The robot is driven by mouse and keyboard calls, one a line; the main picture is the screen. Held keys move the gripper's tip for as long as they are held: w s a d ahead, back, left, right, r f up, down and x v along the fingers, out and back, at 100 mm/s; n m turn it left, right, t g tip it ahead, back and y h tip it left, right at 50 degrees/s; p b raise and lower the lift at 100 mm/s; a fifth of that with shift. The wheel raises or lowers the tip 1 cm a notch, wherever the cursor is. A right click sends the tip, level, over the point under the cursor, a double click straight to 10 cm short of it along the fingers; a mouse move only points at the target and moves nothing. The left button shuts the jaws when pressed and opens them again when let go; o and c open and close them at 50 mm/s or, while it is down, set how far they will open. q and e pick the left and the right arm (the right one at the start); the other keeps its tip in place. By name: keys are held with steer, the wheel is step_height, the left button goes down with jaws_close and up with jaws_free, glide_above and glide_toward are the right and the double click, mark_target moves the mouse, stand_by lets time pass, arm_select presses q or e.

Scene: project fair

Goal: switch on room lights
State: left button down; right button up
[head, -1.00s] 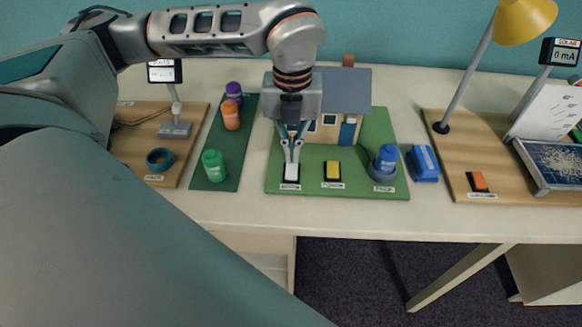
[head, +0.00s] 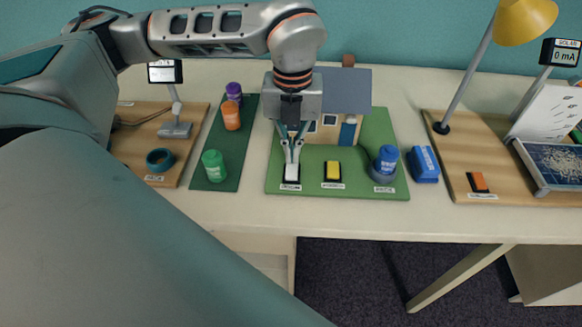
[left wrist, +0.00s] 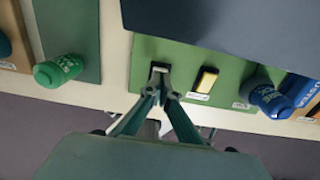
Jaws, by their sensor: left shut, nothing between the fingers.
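A model house (head: 340,105) stands on a green board (head: 385,130) in the head view. A white switch (head: 291,172) with a small label sits at the board's front left, and a yellow button (head: 332,170) sits to its right. My left gripper (head: 292,163) points down with its fingertips shut at the white switch; I cannot tell whether they touch it. In the left wrist view the closed fingertips (left wrist: 160,92) partly cover the white switch, and the yellow button (left wrist: 206,80) is clear beside them. The labels are too small to read surely. My right gripper is not in view.
A blue bottle (head: 387,158) stands in a holder at the board's right, with a blue block (head: 424,163) beside it. Several bottles, among them a green one (head: 213,165), stand on a dark mat at left. A yellow lamp (head: 524,20) and an orange switch (head: 478,182) are at right.

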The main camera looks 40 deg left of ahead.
mark_target(292, 166)
arm_select(q)
steer(key=shift+f+b, duration=0.65)
steer(key=shift+f, duration=0.55)
stand_by(0.6)
steer(key=shift+r+p, duration=1.4)
steer(key=shift+r, duration=0.65)
steer(key=shift+r+p, duration=1)
steer(key=shift+r, duration=0.55)
